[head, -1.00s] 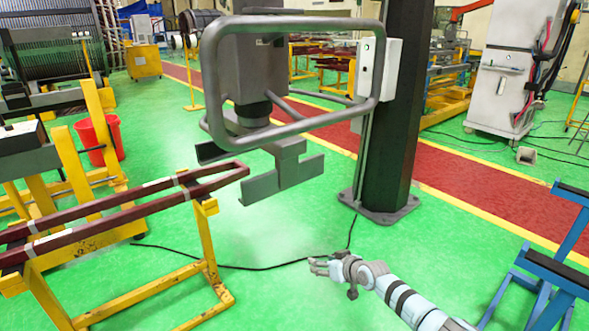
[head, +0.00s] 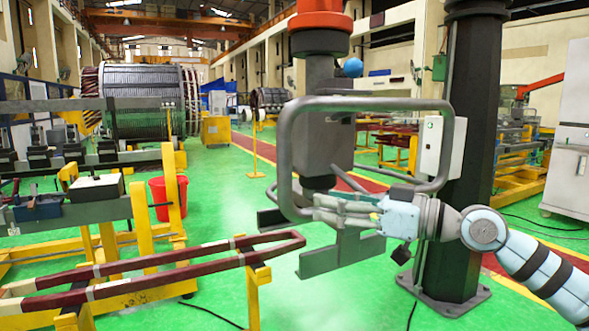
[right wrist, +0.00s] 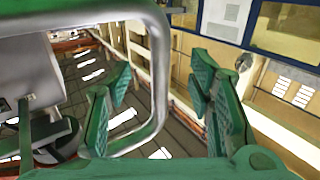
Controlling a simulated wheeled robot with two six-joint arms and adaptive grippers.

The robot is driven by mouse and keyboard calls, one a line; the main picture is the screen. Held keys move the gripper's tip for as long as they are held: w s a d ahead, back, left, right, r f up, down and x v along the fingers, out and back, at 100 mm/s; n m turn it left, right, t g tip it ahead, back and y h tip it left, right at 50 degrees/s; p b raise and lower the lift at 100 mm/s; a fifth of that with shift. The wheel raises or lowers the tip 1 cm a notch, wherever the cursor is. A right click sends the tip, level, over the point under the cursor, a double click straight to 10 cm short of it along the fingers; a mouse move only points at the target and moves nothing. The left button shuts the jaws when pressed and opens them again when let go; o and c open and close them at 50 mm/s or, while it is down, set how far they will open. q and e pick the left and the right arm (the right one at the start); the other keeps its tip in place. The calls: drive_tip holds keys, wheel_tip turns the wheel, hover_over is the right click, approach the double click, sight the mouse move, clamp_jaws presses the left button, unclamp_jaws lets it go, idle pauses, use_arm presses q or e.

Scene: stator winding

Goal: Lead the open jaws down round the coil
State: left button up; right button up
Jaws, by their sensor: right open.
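The coil (head: 150,266), a long dark red loop with pale bands, lies on yellow stands at lower left. Grey metal jaws (head: 340,255) hang below a lifting tool, just right of the coil's rounded end and apart from it in the picture. The tool has a bent grey tube handle (head: 285,150); its curve also shows in the right wrist view (right wrist: 158,70). My right gripper (head: 320,208) is at the handle's lower part, fingers pointing left. In the wrist view its green pads (right wrist: 160,105) are open with the tube between them; contact is unclear. My left gripper is not in view.
A dark column (head: 465,150) with a white box (head: 440,148) stands behind the tool. A red bucket (head: 168,198) and yellow stands are at left. A large wound drum (head: 145,100) is at the back.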

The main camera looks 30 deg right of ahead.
sight(286, 193)
drive_tip(key=w+p, duration=0.1)
drive_tip(key=w+a+r+p, duration=0.1)
drive_tip(key=p, duration=0.1)
drive_tip(key=w+a+p, duration=0.1)
drive_tip(key=p, duration=0.1)
drive_tip(key=shift+w+a+r, duration=0.15)
drive_tip(key=shift+a+r, duration=0.05)
drive_tip(key=shift+r, duration=0.05)
drive_tip(key=p+x, duration=0.1)
drive_tip(key=x, duration=0.2)
drive_tip(key=f+p+x, duration=0.1)
drive_tip(key=x, duration=0.2)
drive_tip(key=shift+w+f, duration=0.15)
drive_tip(key=shift+w, duration=0.05)
drive_tip(key=shift+s+d, duration=0.1)
drive_tip(key=shift+c, duration=0.6)
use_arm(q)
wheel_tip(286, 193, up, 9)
use_arm(e)
clamp_jaws()
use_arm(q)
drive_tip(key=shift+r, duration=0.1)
